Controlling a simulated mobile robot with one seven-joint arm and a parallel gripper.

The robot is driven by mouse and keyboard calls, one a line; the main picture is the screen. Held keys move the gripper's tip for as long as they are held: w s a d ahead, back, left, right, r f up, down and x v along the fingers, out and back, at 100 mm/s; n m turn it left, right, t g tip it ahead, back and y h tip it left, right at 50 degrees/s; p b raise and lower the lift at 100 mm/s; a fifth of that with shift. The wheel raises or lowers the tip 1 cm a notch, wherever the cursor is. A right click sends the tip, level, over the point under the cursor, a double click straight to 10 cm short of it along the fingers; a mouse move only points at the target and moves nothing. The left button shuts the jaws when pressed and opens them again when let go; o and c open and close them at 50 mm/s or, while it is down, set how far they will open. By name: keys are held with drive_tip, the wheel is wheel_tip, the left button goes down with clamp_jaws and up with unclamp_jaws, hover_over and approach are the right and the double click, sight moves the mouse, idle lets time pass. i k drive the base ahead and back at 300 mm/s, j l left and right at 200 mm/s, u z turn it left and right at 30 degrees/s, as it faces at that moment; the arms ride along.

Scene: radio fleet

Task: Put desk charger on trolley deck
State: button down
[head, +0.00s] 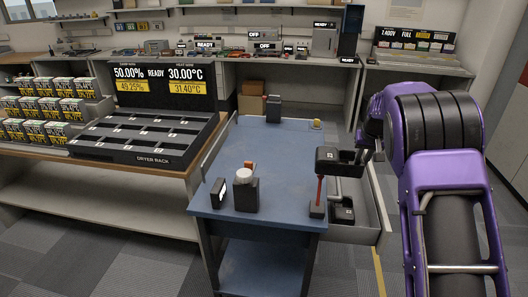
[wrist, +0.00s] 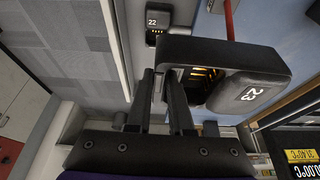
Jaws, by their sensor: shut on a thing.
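A black desk charger marked 23 (wrist: 250,90) is held in my gripper (wrist: 163,88), whose two fingers are closed on its edge. In the head view, the held charger (head: 336,160) is up in the air above the right edge of the trolley's blue deck (head: 285,165), partly over the open drawer. My gripper (head: 364,150) comes in from the right, and its fingertips are small there. Another black charger, marked 22, (head: 342,211) lies in the drawer; it also shows in the wrist view (wrist: 157,24).
The deck carries a black block with a white round top (head: 246,194), a small box with a white face (head: 219,192), a red-stemmed item (head: 319,200) and a black device (head: 273,110) at the back. Its middle is clear. The drawer (head: 376,222) juts out right; a dryer rack (head: 150,140) stands left.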

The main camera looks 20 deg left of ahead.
sight(275, 163)
drive_tip(key=i+j, duration=0.15)
drive_tip(key=j, duration=0.15)
drive_tip(key=i+j, duration=0.15)
drive_tip(key=j, duration=0.2)
drive_tip(key=i+j, duration=0.1)
drive_tip(key=j, duration=0.2)
drive_tip(key=i+j, duration=0.15)
drive_tip(key=j, duration=0.2)
